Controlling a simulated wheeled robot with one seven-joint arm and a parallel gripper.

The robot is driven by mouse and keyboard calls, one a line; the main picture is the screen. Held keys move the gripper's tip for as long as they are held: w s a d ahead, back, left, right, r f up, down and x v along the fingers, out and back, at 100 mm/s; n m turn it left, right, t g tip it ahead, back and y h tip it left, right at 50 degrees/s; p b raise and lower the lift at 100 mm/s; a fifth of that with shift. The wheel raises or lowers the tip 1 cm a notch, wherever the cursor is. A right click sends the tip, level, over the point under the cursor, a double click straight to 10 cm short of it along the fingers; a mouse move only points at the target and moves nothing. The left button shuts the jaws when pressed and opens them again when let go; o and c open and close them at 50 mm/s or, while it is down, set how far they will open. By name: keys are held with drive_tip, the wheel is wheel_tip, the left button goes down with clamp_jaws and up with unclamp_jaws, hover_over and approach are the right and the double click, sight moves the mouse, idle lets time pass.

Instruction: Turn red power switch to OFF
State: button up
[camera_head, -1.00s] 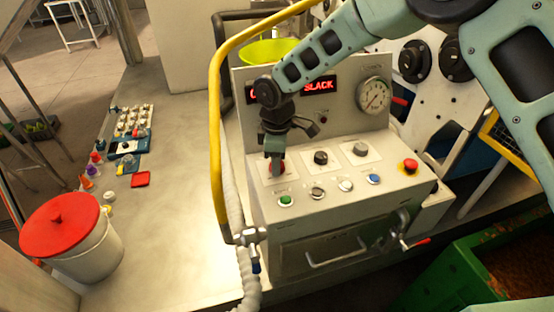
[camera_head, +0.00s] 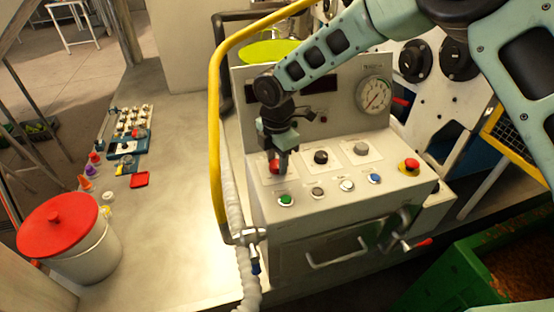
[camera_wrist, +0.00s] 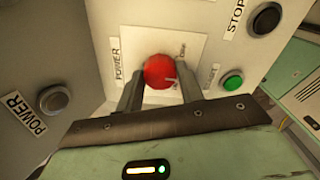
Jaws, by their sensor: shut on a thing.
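The red power switch (camera_wrist: 159,71) is a round knob on a white plate labelled POWER in the wrist view. In the head view the red switch (camera_head: 274,167) is at the left of the control panel's upper row, partly covered by my gripper. My gripper (camera_wrist: 160,82) has one finger on each side of the knob and is shut on it. It also shows from above in the head view (camera_head: 280,160). The display (camera_head: 320,87) on the upright panel is dark. Part of it is hidden by my arm.
A front row holds a green button (camera_head: 286,199) and others. A red emergency button (camera_head: 409,166) is at the right. A yellow rail (camera_head: 216,130) and pale hose stand close left. A gauge (camera_head: 373,95) is behind.

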sight(277, 163)
drive_tip(key=n, duration=0.4)
drive_tip(key=shift+r+n, duration=0.1)
drive_tip(key=shift+n, duration=0.2)
drive_tip(key=shift+n+p, duration=0.6)
drive_tip(key=shift+n, duration=1.9)
drive_tip(key=o, duration=1)
wheel_tip(277, 163, up, 17)
drive_tip(key=b, duration=0.4)
drive_tip(key=shift+r+b, duration=0.15)
drive_tip(key=shift+b, duration=0.25)
